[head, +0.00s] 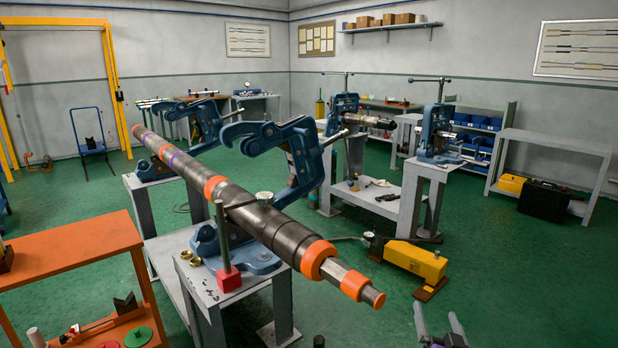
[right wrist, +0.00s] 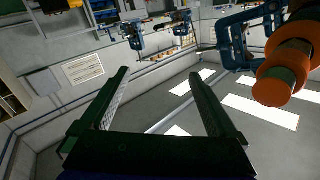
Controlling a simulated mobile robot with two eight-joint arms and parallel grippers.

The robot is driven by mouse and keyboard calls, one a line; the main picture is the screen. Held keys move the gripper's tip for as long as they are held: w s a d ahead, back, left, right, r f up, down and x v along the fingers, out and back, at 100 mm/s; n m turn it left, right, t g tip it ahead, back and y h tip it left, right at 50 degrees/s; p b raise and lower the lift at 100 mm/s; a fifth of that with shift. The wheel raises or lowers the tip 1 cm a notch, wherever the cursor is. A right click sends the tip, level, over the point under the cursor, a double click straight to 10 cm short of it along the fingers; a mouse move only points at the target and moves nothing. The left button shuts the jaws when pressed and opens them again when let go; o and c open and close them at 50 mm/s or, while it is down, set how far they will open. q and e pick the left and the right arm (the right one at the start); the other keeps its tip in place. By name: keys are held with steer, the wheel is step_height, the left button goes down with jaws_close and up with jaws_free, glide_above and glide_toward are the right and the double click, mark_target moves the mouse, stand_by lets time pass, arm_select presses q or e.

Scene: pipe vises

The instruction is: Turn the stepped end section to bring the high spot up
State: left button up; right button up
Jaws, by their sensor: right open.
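A long dark pipe (head: 240,206) with orange bands lies level across blue vises on stands. Its stepped end section (head: 343,274) points to the near right, with an orange collar (head: 317,258), a narrower grey length and an orange tip (head: 372,297). In the right wrist view the orange-banded end section (right wrist: 283,72) is at the upper right, outside the fingers. My right gripper (head: 436,312) is open and empty, apart from the tip, to its lower right; its fingers (right wrist: 158,74) are spread. My left gripper is not in view.
A near blue vise (head: 290,160) arches over the pipe. A red-based post (head: 228,277) stands on the grey bench beside it. An orange table (head: 70,250) is at left. A yellow pump unit (head: 415,260) stands on the floor behind my right gripper.

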steer(key=s+a+f+n+g+y, duration=0.15)
steer(key=s+a+f+g, duration=0.35)
steer(key=s, duration=0.6)
steer(key=s+a+f+n+g, duration=0.2)
steer(key=s+f+g, duration=0.3)
steer(key=s, duration=0.6)
steer(key=s+a+f+n+g+y, duration=0.1)
steer(key=s+a+f+n+g, duration=0.2)
steer(key=s+f, duration=0.6)
arm_select(q)
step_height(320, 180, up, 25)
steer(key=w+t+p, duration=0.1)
steer(key=p, duration=2.1)
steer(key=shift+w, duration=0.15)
arm_select(e)
step_height(320, 180, up, 27)
steer(key=s+m+t, duration=0.1)
steer(key=shift+s+a+r, duration=0.2)
steer(key=shift+s+a, duration=0.05)
steer(key=shift+a, duration=0.15)
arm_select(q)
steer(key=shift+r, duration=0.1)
arm_select(e)
steer(key=shift+s+m, duration=0.15)
steer(key=shift+m, duration=0.1)
